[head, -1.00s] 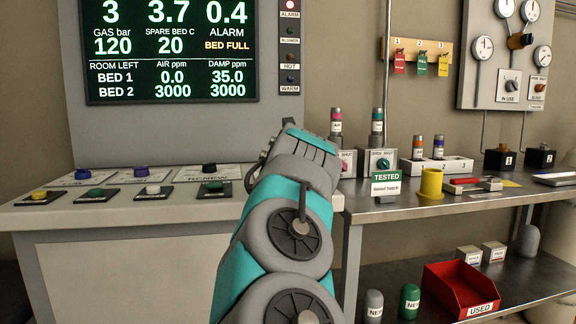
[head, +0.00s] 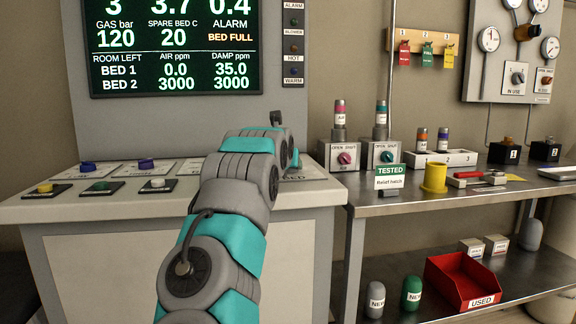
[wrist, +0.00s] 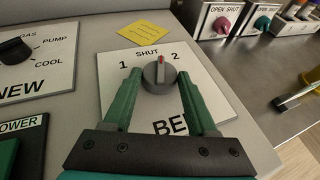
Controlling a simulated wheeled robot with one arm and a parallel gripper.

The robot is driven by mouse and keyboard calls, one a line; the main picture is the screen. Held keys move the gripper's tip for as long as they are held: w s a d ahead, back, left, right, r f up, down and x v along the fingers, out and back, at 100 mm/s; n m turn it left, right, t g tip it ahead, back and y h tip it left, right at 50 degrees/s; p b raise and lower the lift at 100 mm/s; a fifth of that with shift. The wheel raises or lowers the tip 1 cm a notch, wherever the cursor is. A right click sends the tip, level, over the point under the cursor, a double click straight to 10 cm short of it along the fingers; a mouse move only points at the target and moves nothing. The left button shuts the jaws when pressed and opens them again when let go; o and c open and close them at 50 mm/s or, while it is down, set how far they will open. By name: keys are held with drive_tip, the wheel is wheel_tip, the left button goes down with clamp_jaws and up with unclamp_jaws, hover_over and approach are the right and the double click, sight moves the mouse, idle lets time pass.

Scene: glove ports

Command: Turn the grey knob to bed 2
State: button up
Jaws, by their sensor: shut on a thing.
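The grey knob (wrist: 159,77) sits on a white plate (wrist: 207,92) marked 1, SHUT and 2, with large letters starting "BE" partly hidden by a finger. Its red pointer mark is turned upward in the wrist view, between SHUT and 2. My gripper (wrist: 160,80) has its two green fingers on either side of the knob, shut on it. In the head view my arm covers the knob and the gripper. The display (head: 175,45) there reads BED 1 air 0.0, damp 35.0, and BED 2 3000 for both.
A black knob (wrist: 14,51) marked PUMP and COOL is left of the plate. A yellow note (wrist: 144,32) lies behind it. Valve boxes with a pink knob (head: 345,157) and a teal knob (head: 387,156) stand on the metal bench (head: 430,203) at right.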

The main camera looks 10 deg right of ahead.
drive_tip(key=shift+h, duration=0.3)
idle(0.5)
drive_tip(key=o, duration=1.4)
drive_tip(key=shift+c, duration=0.2)
drive_tip(key=shift+d+n+t+y, duration=0.2)
drive_tip(key=shift+n+t+y, duration=0.1)
drive_tip(key=shift+n+y, duration=1)
drive_tip(key=shift+d+f+y+b, duration=0.15)
drive_tip(key=shift+y+b, duration=0.25)
drive_tip(key=shift+y, duration=0.4)
